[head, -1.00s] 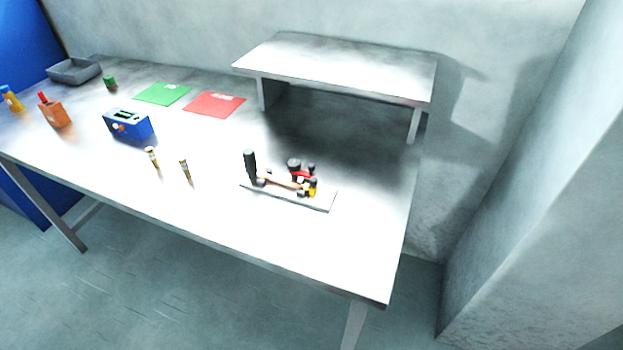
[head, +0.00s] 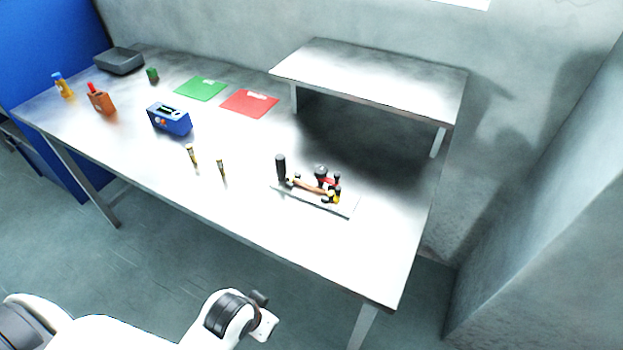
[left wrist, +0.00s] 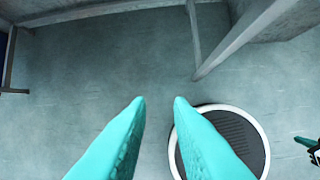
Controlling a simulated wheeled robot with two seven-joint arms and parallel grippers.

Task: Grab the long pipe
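No thing that I can clearly name the long pipe shows. On the table, a light plate (head: 345,207) bears a dark upright cylinder (head: 281,167), a tan rod-like piece (head: 308,186) lying down, and small black, red and yellow parts. Two small upright pieces, one (head: 192,154) and another (head: 221,168), stand left of the plate. My left gripper (left wrist: 160,101) shows two teal fingers apart with only floor between them, away from the tabletop. A small teal and dark part at the right edge of the left wrist view looks like my right gripper (left wrist: 310,146); its opening is unclear.
The metal table (head: 270,225) has a raised shelf (head: 375,78) at its back right. A blue box (head: 169,119), red mat (head: 249,103), green mat (head: 200,89), grey tray (head: 119,61) and bottles stand left. A wall block (head: 545,220) stands right. The table's front right is clear.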

